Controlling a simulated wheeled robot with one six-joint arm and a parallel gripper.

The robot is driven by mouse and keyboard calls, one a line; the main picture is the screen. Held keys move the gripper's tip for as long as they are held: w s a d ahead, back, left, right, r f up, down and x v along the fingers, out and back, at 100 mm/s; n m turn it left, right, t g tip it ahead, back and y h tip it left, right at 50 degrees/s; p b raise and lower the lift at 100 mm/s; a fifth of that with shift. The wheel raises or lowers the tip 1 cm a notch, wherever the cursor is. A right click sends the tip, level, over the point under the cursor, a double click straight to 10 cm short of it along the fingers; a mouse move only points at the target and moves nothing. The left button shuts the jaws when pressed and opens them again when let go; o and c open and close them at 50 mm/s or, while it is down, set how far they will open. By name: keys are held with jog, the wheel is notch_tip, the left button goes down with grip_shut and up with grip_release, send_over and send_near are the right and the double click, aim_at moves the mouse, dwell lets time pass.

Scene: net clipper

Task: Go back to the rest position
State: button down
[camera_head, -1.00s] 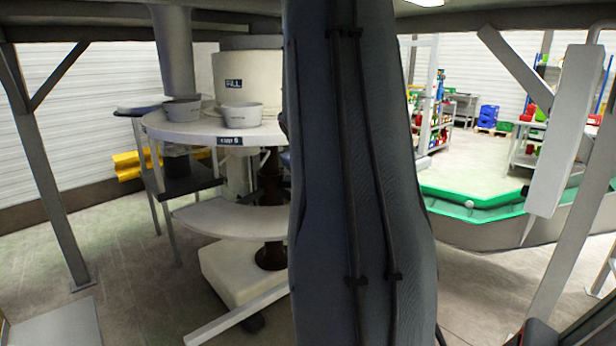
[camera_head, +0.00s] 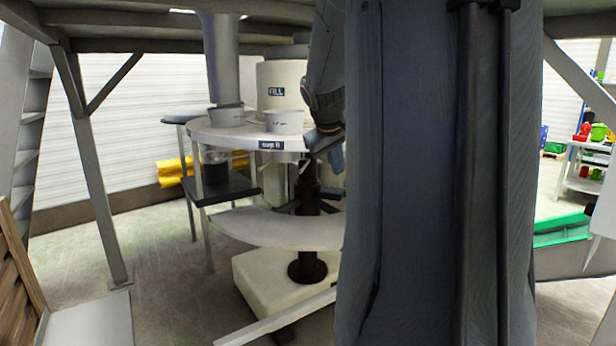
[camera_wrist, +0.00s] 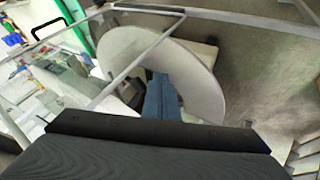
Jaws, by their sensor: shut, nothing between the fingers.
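My gripper (camera_head: 328,145) shows in the head view at the right edge of the round white filling table, with its blue-grey fingers pointing down. Whether it touches the table cannot be told. The wrist view shows its blue fingers (camera_wrist: 163,95) together and empty, above a white curved shelf. My thick dark arm link covers the middle right of the head view and hides what lies behind it.
The round white table (camera_head: 225,138) holds two grey bowls (camera_head: 226,116) (camera_head: 284,121). A lower curved shelf (camera_head: 270,228) juts out beneath. A steel post (camera_head: 95,190) stands left. A green-edged conveyor (camera_head: 562,230) is at right.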

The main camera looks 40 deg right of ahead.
jog(key=shift+a, duration=0.15)
jog(key=w+a+f+n+y, duration=0.1)
jog(key=a+f+y, duration=0.1)
jog(key=a+f, duration=0.8)
jog(key=s+a+f+g+y, duration=0.1)
jog(key=s+a+f, duration=0.3)
jog(key=a, duration=0.5)
jog(key=s+a+f+n+g+y, duration=0.1)
jog(key=s+a+f, duration=0.4)
jog(key=a, duration=0.5)
jog(key=s+a+f+g+y, duration=0.1)
jog(key=s+a+f, duration=0.3)
jog(key=a, duration=0.6)
jog(key=shift+s+a+f+n+y, duration=0.2)
jog(key=shift+s+f+n+y, duration=0.15)
jog(key=shift+s+y, duration=0.25)
